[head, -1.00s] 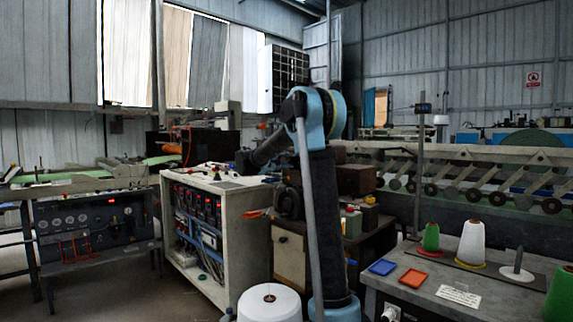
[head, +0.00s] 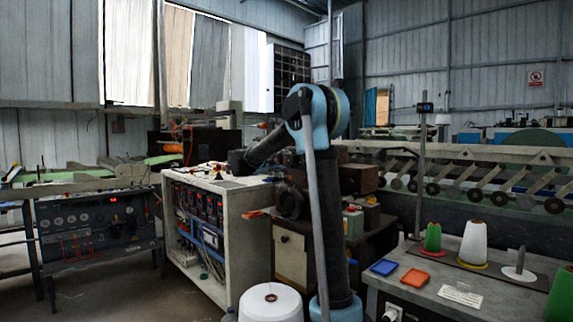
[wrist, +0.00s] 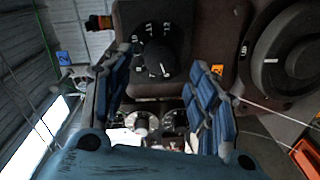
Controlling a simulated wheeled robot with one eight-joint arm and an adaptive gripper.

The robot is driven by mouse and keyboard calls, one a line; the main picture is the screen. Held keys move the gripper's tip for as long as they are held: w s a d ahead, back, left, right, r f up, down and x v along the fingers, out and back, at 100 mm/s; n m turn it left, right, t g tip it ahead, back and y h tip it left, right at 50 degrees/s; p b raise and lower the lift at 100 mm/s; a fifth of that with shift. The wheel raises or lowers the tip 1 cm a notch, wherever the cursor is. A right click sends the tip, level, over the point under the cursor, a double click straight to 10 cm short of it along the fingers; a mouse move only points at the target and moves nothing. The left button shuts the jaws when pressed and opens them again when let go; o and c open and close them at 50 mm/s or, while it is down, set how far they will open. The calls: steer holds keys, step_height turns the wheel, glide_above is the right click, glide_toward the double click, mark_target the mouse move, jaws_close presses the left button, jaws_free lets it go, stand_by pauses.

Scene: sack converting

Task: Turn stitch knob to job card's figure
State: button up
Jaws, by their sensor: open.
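A round black knob (wrist: 158,57) sits on a dark dial plate with white figures around it in the wrist view. A white mark on the knob points to the lower right of the picture; the figures are too small to read surely. My gripper (wrist: 166,68) is open, with blue fingers on either side of the knob's lower part in the picture; I cannot tell whether they touch it. In the head view, the knob and the gripper cannot be made out. A white card with printed lines (head: 460,295) lies on the right table; its figure cannot be read.
A large dark handwheel (wrist: 290,45) is close to the right finger. The right table (head: 400,305) bears thread cones, a blue tray (head: 384,267) and a red tray (head: 415,277). A white cone (head: 270,302) stands near my base.

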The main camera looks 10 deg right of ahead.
steer(key=v, duration=0.8)
steer(key=shift+f, duration=0.1)
steer(key=s+d+f+m+g+y, duration=0.1)
steer(key=s+d+f+g+y, duration=0.1)
steer(key=s+d+f, duration=0.45)
steer(key=s+d+f+g+y, duration=0.2)
steer(key=s+d+f, duration=0.2)
steer(key=s, duration=0.6)
steer(key=s+d+f+m+g+y, duration=0.1)
steer(key=s+d+f+g+y, duration=0.1)
steer(key=s+d+f, duration=0.55)
steer(key=s+a+f+m+g+y, duration=0.1)
steer(key=s+a+f+y, duration=0.3)
steer(key=s+f, duration=0.6)
steer(key=s+a+f+m+g+y, duration=0.1)
steer(key=s+a+f+y, duration=0.2)
steer(key=s+f, duration=0.7)
steer(key=s+a, duration=0.1)
steer(key=s, duration=0.4)
steer(key=shift+s+a+y, duration=0.3)
steer(key=shift+s+y, duration=0.1)
